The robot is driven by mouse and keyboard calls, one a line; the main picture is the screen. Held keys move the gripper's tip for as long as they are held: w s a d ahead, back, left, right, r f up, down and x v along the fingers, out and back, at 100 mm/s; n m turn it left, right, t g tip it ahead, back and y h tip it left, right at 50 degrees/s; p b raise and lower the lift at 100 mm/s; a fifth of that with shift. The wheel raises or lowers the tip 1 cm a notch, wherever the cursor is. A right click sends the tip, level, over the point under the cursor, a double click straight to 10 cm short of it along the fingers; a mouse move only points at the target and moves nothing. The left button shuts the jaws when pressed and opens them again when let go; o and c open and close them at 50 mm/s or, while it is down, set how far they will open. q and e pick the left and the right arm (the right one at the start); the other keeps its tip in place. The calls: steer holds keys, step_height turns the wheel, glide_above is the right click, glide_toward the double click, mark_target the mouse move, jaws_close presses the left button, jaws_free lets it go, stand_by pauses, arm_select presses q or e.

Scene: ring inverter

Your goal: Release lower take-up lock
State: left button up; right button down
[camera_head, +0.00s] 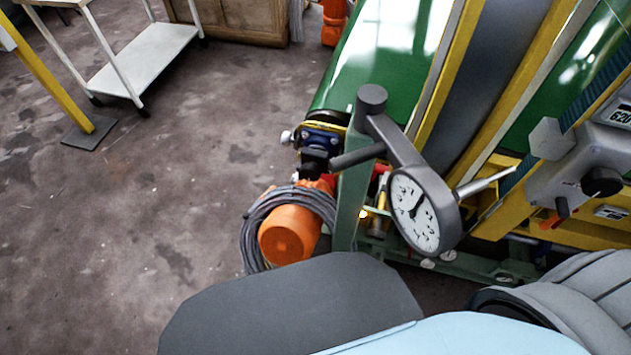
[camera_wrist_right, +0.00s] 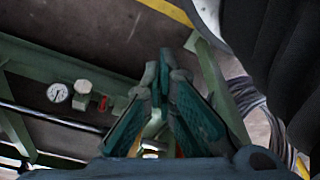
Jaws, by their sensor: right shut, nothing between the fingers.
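My right gripper (camera_wrist_right: 160,76) is in the right wrist view, its teal-padded fingers closed together at the tips and empty. A pale metal part (camera_wrist_right: 152,128) shows behind the gap between the finger bases. A small red part (camera_wrist_right: 102,103) sits beside a metal fitting and a small round gauge (camera_wrist_right: 58,92), left of the fingers. In the head view, small red and brass parts (camera_head: 379,200) show low on the green conveyor frame, partly behind a grey arm with a dial. I cannot tell which part is the lower take-up lock. My left gripper is not in view.
The dial (camera_head: 416,212) on its grey arm stands in front of the conveyor frame. An orange motor (camera_head: 288,234) with coiled grey cable (camera_head: 249,232) sits beside it. The green belt (camera_head: 368,55) runs up and away. The floor at left is mostly clear, with a white cart (camera_head: 140,62) behind.

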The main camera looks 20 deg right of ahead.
steer(key=w+a+f+m+t+y+b, duration=0.2)
steer(key=w+m+t+b, duration=0.2)
steer(key=w+b, duration=0.7)
steer(key=w+a+f+m+t+y+b, duration=0.1)
steer(key=w+f+m+t+b, duration=0.3)
steer(key=w, duration=1.2)
steer(key=w+a+r+m+t+y+b, duration=0.2)
steer(key=w+r+t+b, duration=0.15)
steer(key=w+r, duration=0.5)
steer(key=w+a+r+m+t+y+b, duration=0.25)
steer(key=w+r+b, duration=0.25)
steer(key=r, duration=0.6)
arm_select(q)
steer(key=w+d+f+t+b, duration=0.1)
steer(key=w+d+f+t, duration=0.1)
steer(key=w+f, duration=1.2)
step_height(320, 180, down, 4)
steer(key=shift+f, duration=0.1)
arm_select(e)
steer(key=x, duration=0.9)
steer(key=shift+w+d+n, duration=0.25)
steer(key=shift+w+n, duration=0.1)
steer(key=shift+w, duration=0.05)
steer(key=shift+f, duration=0.2)
